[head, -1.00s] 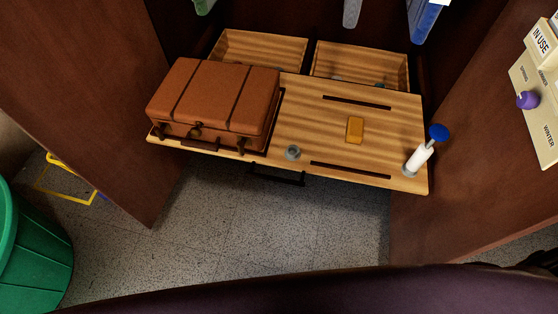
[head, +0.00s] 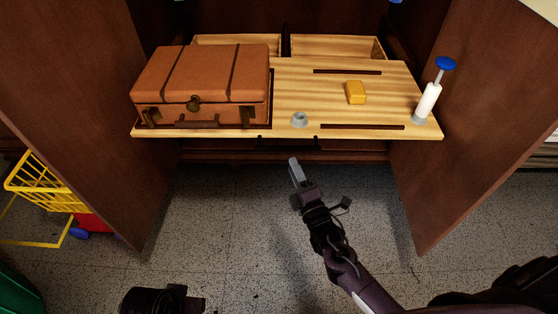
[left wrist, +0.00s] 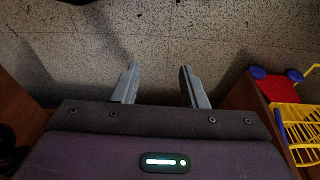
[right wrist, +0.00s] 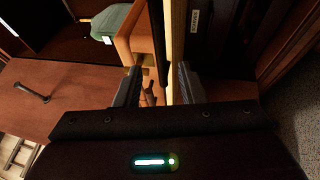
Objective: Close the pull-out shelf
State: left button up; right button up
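The pull-out shelf (head: 300,130) is a light wooden board sticking out of the dark brown cabinet. It carries a brown suitcase (head: 200,80), a yellow block (head: 355,92), a grey ring (head: 300,120) and a white pump-like item with a blue top (head: 430,97). My right gripper (head: 294,170) is below and in front of the shelf's front edge. In the right wrist view its fingers (right wrist: 158,78) are apart, with the shelf's pale edge (right wrist: 178,40) beyond them; contact cannot be told. My left gripper (left wrist: 157,75) is open and empty above the floor.
Cabinet doors stand open at left (head: 85,90) and right (head: 480,110), flanking the shelf. Two wooden drawers (head: 335,42) sit behind it. A yellow basket with red and blue parts (head: 45,185) stands outside the left door. The speckled floor (head: 225,220) before the cabinet is clear.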

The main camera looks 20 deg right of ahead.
aim_at(285, 146)
jog(key=b+x, duration=0.1)
jog(key=x, duration=0.6)
jog(key=shift+w, duration=0.35)
grip_shut()
